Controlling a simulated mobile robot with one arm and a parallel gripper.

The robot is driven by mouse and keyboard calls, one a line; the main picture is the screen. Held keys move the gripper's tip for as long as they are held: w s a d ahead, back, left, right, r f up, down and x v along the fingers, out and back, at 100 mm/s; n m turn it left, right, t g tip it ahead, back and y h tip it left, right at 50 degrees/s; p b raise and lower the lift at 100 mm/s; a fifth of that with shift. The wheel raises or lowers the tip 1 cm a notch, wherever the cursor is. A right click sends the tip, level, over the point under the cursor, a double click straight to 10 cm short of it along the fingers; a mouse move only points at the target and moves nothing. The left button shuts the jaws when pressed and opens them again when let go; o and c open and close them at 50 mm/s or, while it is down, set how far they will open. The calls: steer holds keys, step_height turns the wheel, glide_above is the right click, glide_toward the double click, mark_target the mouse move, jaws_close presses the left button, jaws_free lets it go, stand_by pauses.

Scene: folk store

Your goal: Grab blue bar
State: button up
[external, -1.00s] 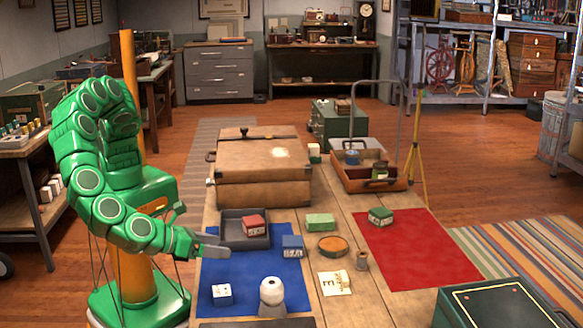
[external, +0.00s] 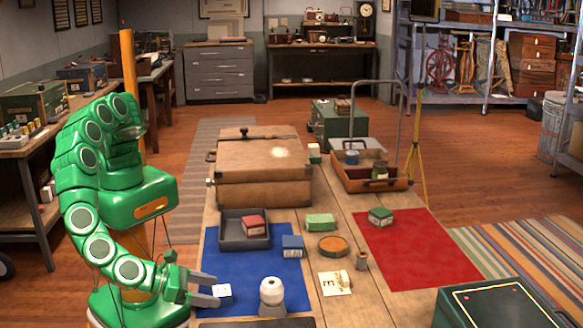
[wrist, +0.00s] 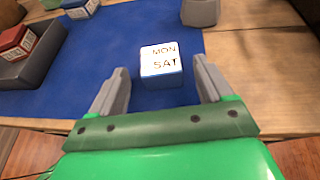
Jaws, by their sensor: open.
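The blue bar (external: 292,247) is a small blue block with pale markings, standing on the right part of the blue mat (external: 255,268) near its back edge. It shows partly cut off at the top of the wrist view (wrist: 80,8). A white block (external: 223,294) lies at the front left of the mat; in the wrist view its faces (wrist: 161,62) read MON and SAT. My gripper (external: 214,289) is open and low at the mat's left edge, away from the blue bar. In the wrist view the white block lies ahead, between the open fingers (wrist: 160,86).
A white-topped grey object (external: 271,297) stands right of the white block. A green block (external: 320,221) and a round brown dish (external: 333,245) lie further right. A large case (external: 262,190) stands behind.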

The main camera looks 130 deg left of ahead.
mark_target(222, 290)
steer(key=shift+x, duration=2)
steer(key=c, duration=1)
